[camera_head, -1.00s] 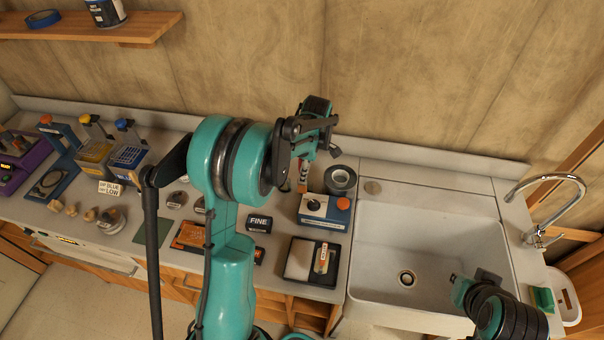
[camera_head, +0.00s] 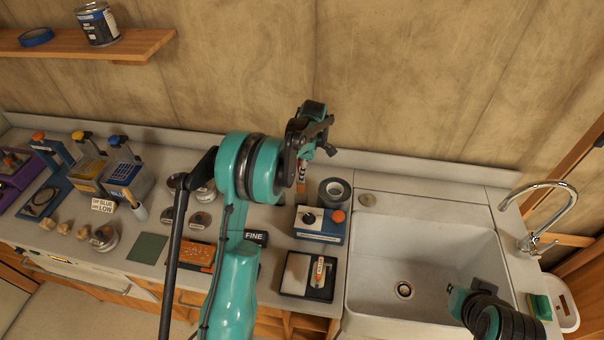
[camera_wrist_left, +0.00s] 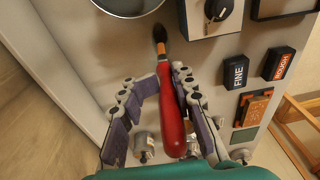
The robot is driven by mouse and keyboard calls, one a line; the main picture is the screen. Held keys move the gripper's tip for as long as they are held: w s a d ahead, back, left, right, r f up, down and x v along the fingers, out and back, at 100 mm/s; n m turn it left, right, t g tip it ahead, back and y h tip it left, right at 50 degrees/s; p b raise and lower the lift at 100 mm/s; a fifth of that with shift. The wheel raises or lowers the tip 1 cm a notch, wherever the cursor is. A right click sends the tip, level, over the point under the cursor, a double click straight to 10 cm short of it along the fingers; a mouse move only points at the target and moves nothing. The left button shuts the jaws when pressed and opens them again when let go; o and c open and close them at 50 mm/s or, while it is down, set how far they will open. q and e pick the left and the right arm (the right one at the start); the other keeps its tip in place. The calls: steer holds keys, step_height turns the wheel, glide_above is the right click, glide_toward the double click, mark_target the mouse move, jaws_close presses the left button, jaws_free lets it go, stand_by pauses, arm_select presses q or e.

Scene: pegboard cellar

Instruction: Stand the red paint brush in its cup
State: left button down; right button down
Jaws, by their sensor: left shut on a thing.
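The red paint brush (camera_wrist_left: 171,110) has a red handle, an orange-brown ferrule and dark bristles. In the left wrist view it lies between the fingers of my left gripper (camera_wrist_left: 158,82), which is shut on its handle. The bristles point past the fingertips.
A FINE block (camera_head: 255,237) and an orange block (camera_head: 196,255) lie left. A green square (camera_head: 147,248) lies further left.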

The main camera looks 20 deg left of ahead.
arm_select(q)
step_height(320, 180, down, 2)
steer(key=shift+b, duration=0.35)
steer(key=shift+f+b, duration=2.1)
steer(key=shift+f, duration=0.75)
steer(key=c, duration=1.1)
jaws_free()
steer(key=shift+r, duration=0.15)
step_height(320, 180, up, 12)
glide_above(303, 186)
steer(key=w, duration=0.2)
steer(key=shift+s+d, duration=0.2)
steer(key=shift+d, duration=0.15)
steer(key=shift+f, duration=0.25)
